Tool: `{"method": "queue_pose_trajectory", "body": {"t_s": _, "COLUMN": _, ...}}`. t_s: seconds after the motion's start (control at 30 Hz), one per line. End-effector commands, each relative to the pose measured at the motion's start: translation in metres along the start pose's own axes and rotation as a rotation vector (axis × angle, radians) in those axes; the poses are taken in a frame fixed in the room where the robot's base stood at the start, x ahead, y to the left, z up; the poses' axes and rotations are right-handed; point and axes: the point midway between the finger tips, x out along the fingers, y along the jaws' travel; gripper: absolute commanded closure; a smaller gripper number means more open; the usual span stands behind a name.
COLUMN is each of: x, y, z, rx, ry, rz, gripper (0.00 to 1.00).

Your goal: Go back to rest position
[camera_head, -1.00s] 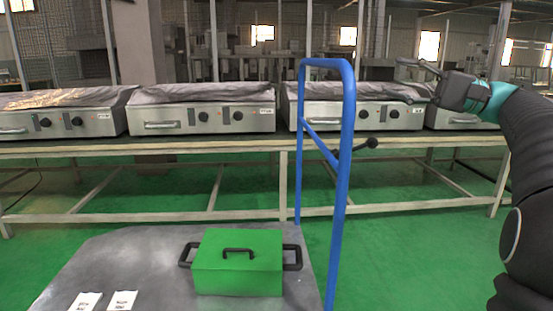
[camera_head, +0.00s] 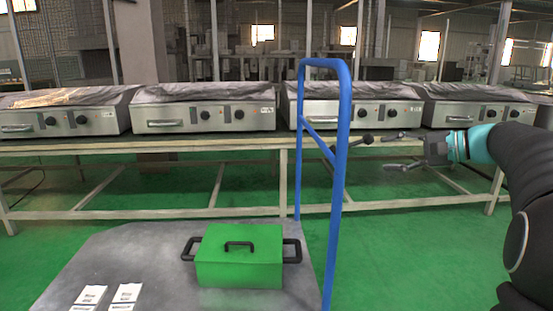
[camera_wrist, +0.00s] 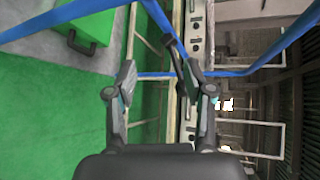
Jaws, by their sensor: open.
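My gripper (camera_head: 388,151) is at the right in the head view, in front of the table and right of the blue cart handle. Its fingers are spread and point left, with nothing between them. In the wrist view the two fingers of my gripper (camera_wrist: 158,85) stand apart, with the blue handle (camera_wrist: 240,72) and a dark lever beyond them.
Green floor (camera_head: 420,250) is clear at the right.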

Motion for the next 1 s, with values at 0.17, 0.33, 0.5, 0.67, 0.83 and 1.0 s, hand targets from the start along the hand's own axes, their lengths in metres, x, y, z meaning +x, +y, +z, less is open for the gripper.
{"method": "queue_pose_trajectory", "body": {"t_s": 0.17, "x": 0.013, "y": 0.086, "z": 0.033, "rx": -0.041, "ry": 0.109, "rz": 0.325, "gripper": 0.47}}
{"method": "queue_pose_trajectory", "body": {"t_s": 0.33, "x": 0.006, "y": 0.159, "z": 0.085, "rx": -0.192, "ry": 0.164, "rz": 0.638, "gripper": 0.47}}
{"method": "queue_pose_trajectory", "body": {"t_s": 0.5, "x": -0.014, "y": 0.209, "z": 0.136, "rx": -0.401, "ry": 0.175, "rz": 0.878, "gripper": 0.47}}
{"method": "queue_pose_trajectory", "body": {"t_s": 0.67, "x": -0.033, "y": 0.242, "z": 0.180, "rx": -0.611, "ry": 0.162, "rz": 1.035, "gripper": 0.47}}
{"method": "queue_pose_trajectory", "body": {"t_s": 0.83, "x": -0.048, "y": 0.263, "z": 0.224, "rx": -0.810, "ry": 0.136, "rz": 1.123, "gripper": 0.47}}
{"method": "queue_pose_trajectory", "body": {"t_s": 1.0, "x": -0.050, "y": 0.262, "z": 0.258, "rx": -0.929, "ry": 0.122, "rz": 1.101, "gripper": 0.47}}
